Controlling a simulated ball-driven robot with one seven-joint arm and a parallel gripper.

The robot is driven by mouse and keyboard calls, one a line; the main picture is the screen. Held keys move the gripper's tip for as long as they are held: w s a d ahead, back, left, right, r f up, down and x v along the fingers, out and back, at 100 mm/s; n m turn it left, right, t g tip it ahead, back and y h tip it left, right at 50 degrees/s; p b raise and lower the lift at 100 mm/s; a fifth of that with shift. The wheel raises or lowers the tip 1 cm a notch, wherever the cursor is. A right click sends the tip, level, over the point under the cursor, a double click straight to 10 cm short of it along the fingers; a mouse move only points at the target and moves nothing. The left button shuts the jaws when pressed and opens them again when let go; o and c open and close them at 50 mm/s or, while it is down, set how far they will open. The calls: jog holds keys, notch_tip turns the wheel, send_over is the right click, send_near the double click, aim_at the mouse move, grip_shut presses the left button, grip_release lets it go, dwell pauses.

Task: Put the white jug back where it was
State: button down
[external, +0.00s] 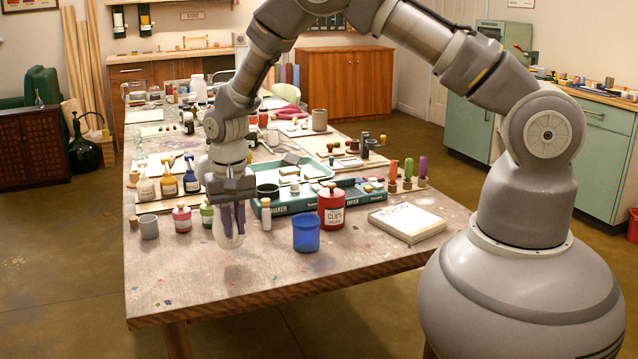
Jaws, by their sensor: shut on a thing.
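My gripper (231,222) points down over the near left part of the table (200,285).
A blue cup (306,233), a red canister (332,204) and a white box (408,222) stand to the right. A grey cup (149,226), a small red pot (182,217) and several bottles stand to the left. A teal tray (290,204) lies behind. The front tabletop is clear.

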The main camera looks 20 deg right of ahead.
jog(key=w+f, duration=0.1)
jog(key=w+a+f+b, duration=0.1)
jog(key=a+f+b, duration=0.1)
jog(key=f, duration=0.1)
jog(key=shift+w+a, duration=0.15)
jog(key=shift+w, duration=0.25)
jog(key=shift+r, duration=0.1)
jog(key=c, duration=1.5)
grip_release()
jog(key=shift+f, duration=0.2)
jog(key=o, duration=0.4)
jog(key=shift+r, duration=0.15)
